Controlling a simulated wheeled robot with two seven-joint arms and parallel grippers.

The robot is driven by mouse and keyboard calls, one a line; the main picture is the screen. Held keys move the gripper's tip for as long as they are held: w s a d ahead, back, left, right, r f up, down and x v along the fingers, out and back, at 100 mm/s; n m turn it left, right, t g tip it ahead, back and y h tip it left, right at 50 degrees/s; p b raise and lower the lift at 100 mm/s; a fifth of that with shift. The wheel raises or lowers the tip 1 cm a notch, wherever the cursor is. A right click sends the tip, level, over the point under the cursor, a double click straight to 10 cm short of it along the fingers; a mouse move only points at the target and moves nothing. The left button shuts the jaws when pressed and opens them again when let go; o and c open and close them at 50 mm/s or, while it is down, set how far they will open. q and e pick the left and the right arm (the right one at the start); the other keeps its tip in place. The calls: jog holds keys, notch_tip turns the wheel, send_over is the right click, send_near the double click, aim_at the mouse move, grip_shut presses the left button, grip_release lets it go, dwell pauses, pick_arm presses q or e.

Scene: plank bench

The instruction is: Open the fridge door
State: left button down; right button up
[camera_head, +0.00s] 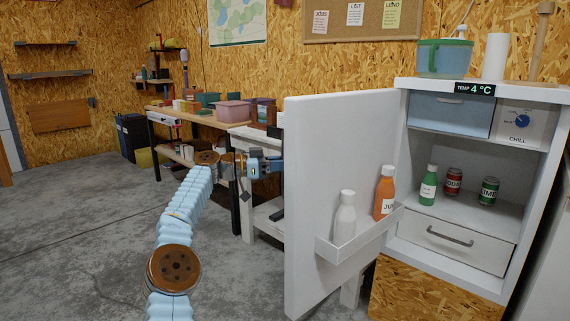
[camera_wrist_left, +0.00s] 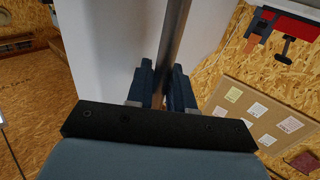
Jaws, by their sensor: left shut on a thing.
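The white fridge door (camera_head: 325,170) stands wide open, swung out to the left of the fridge (camera_head: 398,150). Its inner face, with a shelf bin (camera_head: 350,240), faces the head camera. My left gripper (camera_head: 277,166) is at the outer side of the door, near its free edge. In the left wrist view, the fingers of my left gripper (camera_wrist_left: 161,90) are shut around the metal bar handle (camera_wrist_left: 174,45) of the door. The handle is hidden behind the door in the head view. My right gripper is not in view.
The bin holds a white bottle (camera_head: 345,215) and an orange bottle (camera_head: 384,190). A green bottle (camera_head: 429,186) and two cans stand inside the fridge. A workbench (camera_head: 190,114) with containers is behind my left arm. The floor (camera_head: 90,210) at left is clear.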

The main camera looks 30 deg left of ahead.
pick_arm(q)
jog(key=shift+a+f, duration=0.1)
jog(key=shift+f, duration=0.1)
jog(key=c, duration=1.2)
grip_release()
jog(key=shift+r, duration=0.1)
jog(key=p+v, duration=0.1)
jog(key=v, duration=1.3)
